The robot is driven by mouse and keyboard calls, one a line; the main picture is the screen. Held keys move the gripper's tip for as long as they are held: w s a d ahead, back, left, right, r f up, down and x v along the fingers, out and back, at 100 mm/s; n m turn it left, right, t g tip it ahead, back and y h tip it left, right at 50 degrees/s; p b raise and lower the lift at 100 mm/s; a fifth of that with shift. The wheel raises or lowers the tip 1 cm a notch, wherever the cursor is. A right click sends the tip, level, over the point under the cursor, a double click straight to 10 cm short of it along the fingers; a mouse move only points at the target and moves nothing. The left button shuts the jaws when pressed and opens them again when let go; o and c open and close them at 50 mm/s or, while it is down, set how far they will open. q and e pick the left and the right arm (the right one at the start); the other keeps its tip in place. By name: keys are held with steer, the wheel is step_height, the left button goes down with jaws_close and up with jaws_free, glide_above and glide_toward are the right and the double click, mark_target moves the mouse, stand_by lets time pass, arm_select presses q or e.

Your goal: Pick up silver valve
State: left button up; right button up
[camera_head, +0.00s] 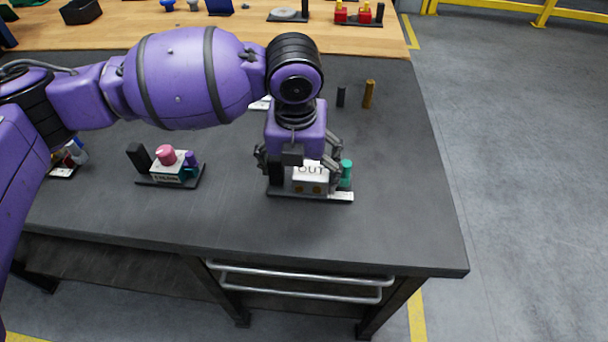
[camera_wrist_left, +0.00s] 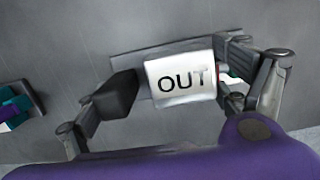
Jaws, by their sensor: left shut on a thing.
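My left gripper (camera_head: 305,172) points down over a white-silver block marked OUT (camera_head: 310,185) on a dark base plate (camera_head: 284,194). Its fingers are shut on this block, one on each side. In the left wrist view, the block (camera_wrist_left: 181,80) sits between the fingers of the left gripper (camera_wrist_left: 172,90). The block looks low, at the plate; I cannot tell whether it touches it. A teal cylinder (camera_head: 346,170) stands just right of the fingers. No part is plainly a separate silver valve. My right gripper is not in view.
A similar unit with a pink knob (camera_head: 166,154) stands to the left on the dark table (camera_head: 235,217). A brown cylinder (camera_head: 369,94) and a small black cylinder (camera_head: 340,97) stand behind. The table's right side is clear.

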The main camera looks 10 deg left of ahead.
arm_select(q)
step_height(320, 180, up, 9)
steer(key=shift+f, duration=4.05)
steer(key=shift+f, duration=0.35)
steer(key=shift+s+f, duration=0.1)
steer(key=shift+f, duration=0.2)
steer(key=o, duration=1.6)
steer(key=shift+r, duration=0.1)
